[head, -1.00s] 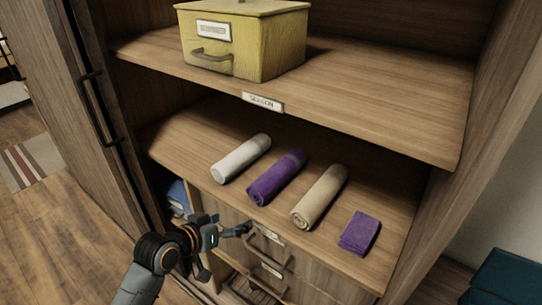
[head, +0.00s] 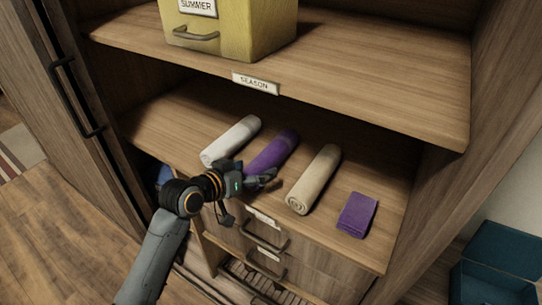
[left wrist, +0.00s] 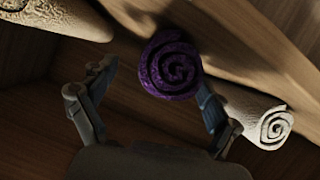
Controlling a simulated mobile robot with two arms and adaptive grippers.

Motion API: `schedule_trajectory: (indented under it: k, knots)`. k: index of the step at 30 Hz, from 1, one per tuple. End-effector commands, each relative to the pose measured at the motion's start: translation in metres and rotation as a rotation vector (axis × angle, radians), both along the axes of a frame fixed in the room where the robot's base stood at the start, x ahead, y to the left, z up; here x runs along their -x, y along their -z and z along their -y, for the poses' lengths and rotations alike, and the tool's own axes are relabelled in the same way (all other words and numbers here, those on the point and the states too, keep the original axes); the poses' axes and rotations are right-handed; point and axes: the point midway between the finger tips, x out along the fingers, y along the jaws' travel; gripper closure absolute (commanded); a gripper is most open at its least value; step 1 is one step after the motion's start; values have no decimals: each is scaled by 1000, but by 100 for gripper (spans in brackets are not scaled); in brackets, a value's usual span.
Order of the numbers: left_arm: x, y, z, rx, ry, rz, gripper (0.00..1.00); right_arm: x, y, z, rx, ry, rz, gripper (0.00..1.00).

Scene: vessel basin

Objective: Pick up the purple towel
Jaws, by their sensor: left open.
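The rolled purple towel (head: 274,150) lies on the middle shelf between a white roll and a beige roll. My left gripper (head: 268,181) is open at its near end and hides that end in the head view. In the left wrist view, the purple towel's spiral end (left wrist: 170,68) shows between the two spread fingers (left wrist: 155,75), closer to the right finger. I cannot tell whether that finger touches it. A smaller folded purple cloth (head: 357,214) lies flat at the shelf's right. My right gripper is not in view.
The white roll (head: 231,140) and beige roll (head: 314,180) flank the purple one closely. The upper shelf (head: 360,85) with a yellow box (head: 228,30) overhangs the back. Drawers with handles (head: 265,238) are below, and a cabinet door (head: 75,110) stands at left.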

Motion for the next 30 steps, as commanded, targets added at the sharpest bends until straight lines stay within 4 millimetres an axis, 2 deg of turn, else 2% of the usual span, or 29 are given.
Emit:
schedule_trajectory:
  k: [7,17,20,26,27,30]
  knots:
    - [-26,14,18,2,0,-1,11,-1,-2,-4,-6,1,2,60]
    - [-32,18,22,-1,-1,1,11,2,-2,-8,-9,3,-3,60]
    - [-32,18,22,0,-1,1,27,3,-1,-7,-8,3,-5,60]
    - [-31,18,22,0,-1,0,68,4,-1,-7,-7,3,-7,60]
    - [-31,18,22,0,-1,0,73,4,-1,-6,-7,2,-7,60]
    - [-32,17,22,0,-1,1,73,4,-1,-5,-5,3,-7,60]
